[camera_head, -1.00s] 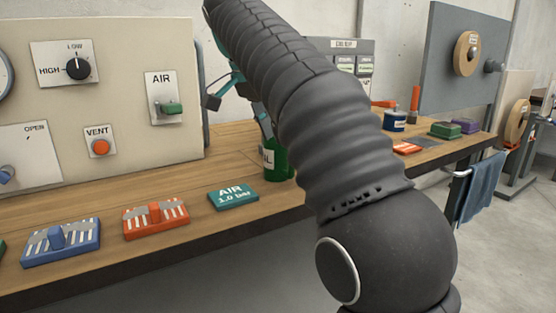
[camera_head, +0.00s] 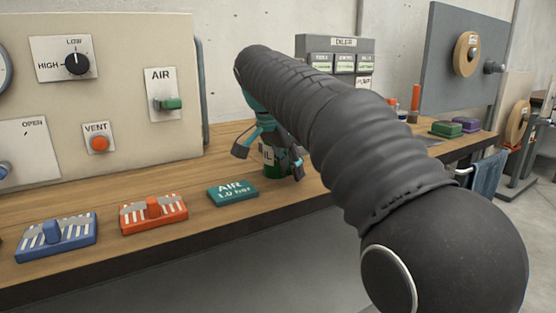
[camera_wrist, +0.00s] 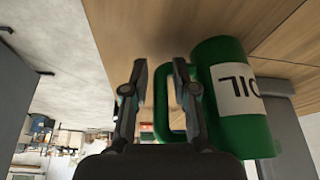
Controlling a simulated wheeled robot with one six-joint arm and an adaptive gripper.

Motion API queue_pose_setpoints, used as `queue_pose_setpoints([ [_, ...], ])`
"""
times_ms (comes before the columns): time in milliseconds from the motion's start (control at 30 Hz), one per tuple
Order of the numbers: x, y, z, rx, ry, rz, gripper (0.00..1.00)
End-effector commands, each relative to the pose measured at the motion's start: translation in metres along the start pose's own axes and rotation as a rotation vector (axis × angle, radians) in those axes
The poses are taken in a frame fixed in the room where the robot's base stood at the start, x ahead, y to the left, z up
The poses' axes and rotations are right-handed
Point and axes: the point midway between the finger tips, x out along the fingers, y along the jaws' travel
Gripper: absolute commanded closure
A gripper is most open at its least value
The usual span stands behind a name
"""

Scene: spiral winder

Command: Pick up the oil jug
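The oil jug (camera_head: 270,170), green with a white label, stands on the wooden bench, partly hidden by my gripper (camera_head: 268,158). In the wrist view the jug (camera_wrist: 250,136) fills the right side, its label reading "OIL" upside down. Its green handle (camera_wrist: 161,98) shows between the two fingers of my gripper (camera_wrist: 159,68). The fingers are spread apart. The right finger overlaps the handle loop in the picture; I cannot tell whether either finger touches it.
A teal AIR plate (camera_head: 233,192) lies just left of the jug. An orange block (camera_head: 154,213) and a blue block (camera_head: 56,237) lie further left near the front edge. A control panel (camera_head: 120,60) stands behind. A grey labelled box (camera_head: 336,45) is at the back.

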Motion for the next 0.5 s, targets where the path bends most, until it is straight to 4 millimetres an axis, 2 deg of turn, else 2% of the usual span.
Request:
queue_pose_setpoints([
  [300,0.006,-0.0002,0.0,0.0,0.0,-0.002,0.73],
  [333,0.006,-0.0002,0.0,0.0,0.0,-0.001,0.78],
  [400,0.006,-0.0002,0.0001,0.0,0.0,-0.001,0.96],
  [433,0.006,-0.0002,0.0,0.0,0.0,-0.001,1.0],
  [500,0.006,-0.0002,0.0001,0.0,0.0,-0.001,1.0],
])
